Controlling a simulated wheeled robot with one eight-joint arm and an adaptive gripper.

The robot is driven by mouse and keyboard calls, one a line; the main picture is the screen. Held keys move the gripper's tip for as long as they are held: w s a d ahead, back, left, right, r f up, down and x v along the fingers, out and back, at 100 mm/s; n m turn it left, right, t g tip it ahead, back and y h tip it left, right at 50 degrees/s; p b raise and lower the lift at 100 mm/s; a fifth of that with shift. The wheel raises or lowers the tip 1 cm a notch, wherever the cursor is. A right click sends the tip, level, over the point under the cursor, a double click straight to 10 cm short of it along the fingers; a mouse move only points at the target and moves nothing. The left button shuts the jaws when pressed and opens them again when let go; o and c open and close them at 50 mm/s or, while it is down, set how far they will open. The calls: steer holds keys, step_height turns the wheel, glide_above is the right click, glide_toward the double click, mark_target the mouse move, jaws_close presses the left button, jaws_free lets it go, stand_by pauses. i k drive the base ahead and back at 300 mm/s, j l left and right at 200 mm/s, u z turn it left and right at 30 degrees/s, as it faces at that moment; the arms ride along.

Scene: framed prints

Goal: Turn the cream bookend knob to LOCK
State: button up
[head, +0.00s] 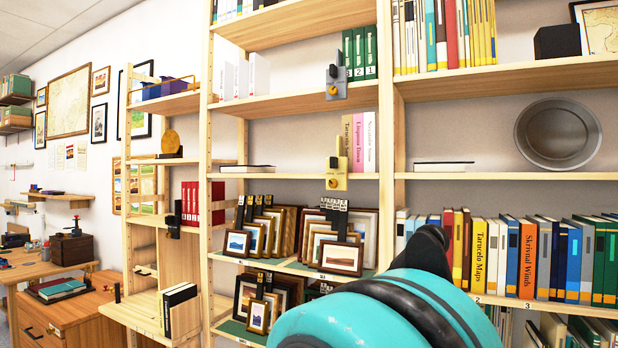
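The cream bookend (336,182) is on the middle bookcase, at the edge of a shelf near the centre of the head view. A dark knob (333,162) sits on its upper part; its pointer direction and any LOCK mark are too small to read. A similar grey bookend (335,88) with a dark knob is on the shelf above. My teal and black arm fills the lower right foreground, below and to the right of the cream bookend. No gripper fingers show.
Upright books (363,142) stand just right of the cream bookend. Framed prints (342,258) fill the shelf below. Right shelves hold rows of books (527,257) and a round metal pan (558,134). A wooden cabinet (66,322) and workbench stand at left.

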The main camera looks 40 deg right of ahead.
mark_target(333, 183)
steer(key=z, duration=1.5)
